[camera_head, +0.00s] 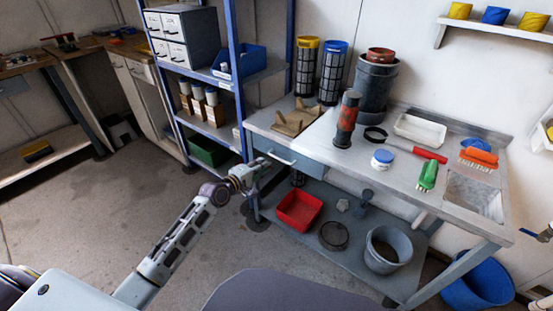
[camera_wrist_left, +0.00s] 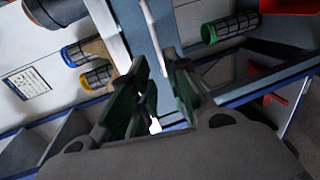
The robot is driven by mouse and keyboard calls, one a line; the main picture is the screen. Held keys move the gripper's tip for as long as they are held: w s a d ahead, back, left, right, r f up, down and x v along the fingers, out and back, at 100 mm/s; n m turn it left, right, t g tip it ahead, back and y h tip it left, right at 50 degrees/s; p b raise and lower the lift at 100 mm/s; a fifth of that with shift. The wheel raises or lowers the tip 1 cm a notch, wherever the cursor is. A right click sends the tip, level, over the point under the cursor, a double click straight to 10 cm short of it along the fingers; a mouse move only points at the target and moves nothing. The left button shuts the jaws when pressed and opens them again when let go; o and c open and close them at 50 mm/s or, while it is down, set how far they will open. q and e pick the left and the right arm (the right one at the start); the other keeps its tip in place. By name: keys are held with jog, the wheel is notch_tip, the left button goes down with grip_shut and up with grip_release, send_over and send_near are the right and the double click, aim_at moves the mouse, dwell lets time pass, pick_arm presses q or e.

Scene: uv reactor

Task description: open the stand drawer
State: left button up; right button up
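The stand is a grey workbench (camera_head: 345,175) with a blue-grey drawer (camera_head: 312,168) under the left end of its top. The drawer front looks flush with the frame, with a light bar handle (camera_head: 281,159) across it. My left gripper (camera_head: 264,167) is just in front of the drawer, close to the handle. In the left wrist view its dark fingers (camera_wrist_left: 158,100) are apart, with the blue-grey front beyond them. Contact with the handle cannot be made out. A small dark piece at the right edge (camera_head: 542,234) may be my right gripper; its fingers are unclear.
A red bin (camera_head: 299,210) and a grey bucket (camera_head: 387,249) stand on the lower shelf. A blue shelf rack (camera_head: 239,85) stands close on the left. A red-and-dark cylinder (camera_head: 347,120) and several tools stand on the top. The floor in front is clear.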

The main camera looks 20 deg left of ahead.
aim_at(276, 157)
pick_arm(q)
jog(key=shift+b+x, duration=1.25)
jog(key=shift+x, duration=3.65)
pick_arm(e)
jog(key=shift+w+a+r+t+y, duration=0.1)
jog(key=shift+a+r+t, duration=0.05)
jog(key=shift+r, duration=0.5)
jog(key=shift+w+a+r+t+y, duration=0.1)
jog(key=shift+r, duration=0.5)
jog(key=shift+w+a+r+t+y, duration=0.1)
jog(key=shift+a+r+t, duration=0.05)
jog(key=shift+r, duration=0.5)
pick_arm(q)
grip_shut()
pick_arm(e)
jog(key=shift+s+f, duration=0.1)
jog(key=shift+f, duration=0.05)
